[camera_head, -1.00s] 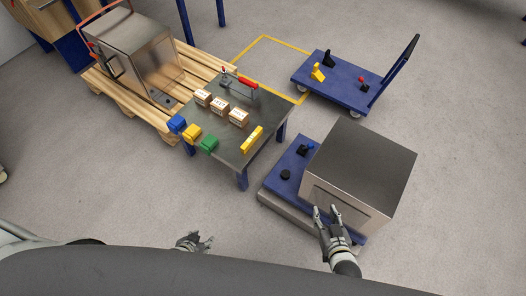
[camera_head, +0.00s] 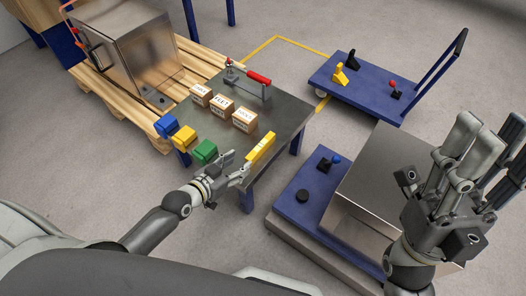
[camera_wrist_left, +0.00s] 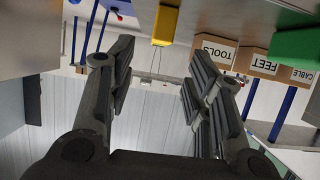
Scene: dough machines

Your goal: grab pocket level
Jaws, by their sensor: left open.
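The yellow pocket level (camera_head: 261,149) lies near the right front edge of the dark table (camera_head: 283,112). In the left wrist view the yellow level (camera_wrist_left: 166,24) shows at the top, ahead of and between the fingers. My left gripper (camera_head: 236,167) is open and empty, at the table's front edge close to the level's near end. Its spread fingers also show in the left wrist view (camera_wrist_left: 160,65), with a gap between them and the level. My right gripper (camera_head: 485,160) is raised at the right, its fingers apart and empty, in front of the metal machine (camera_head: 370,185).
Blue, yellow and green bins (camera_head: 204,151) line the table's left front edge. Several labelled boxes (camera_head: 221,105) and a red-handled tool (camera_head: 258,78) stand behind the level. A blue cart (camera_head: 365,88) stands at the back right. A pallet (camera_head: 120,98) with a machine stands left.

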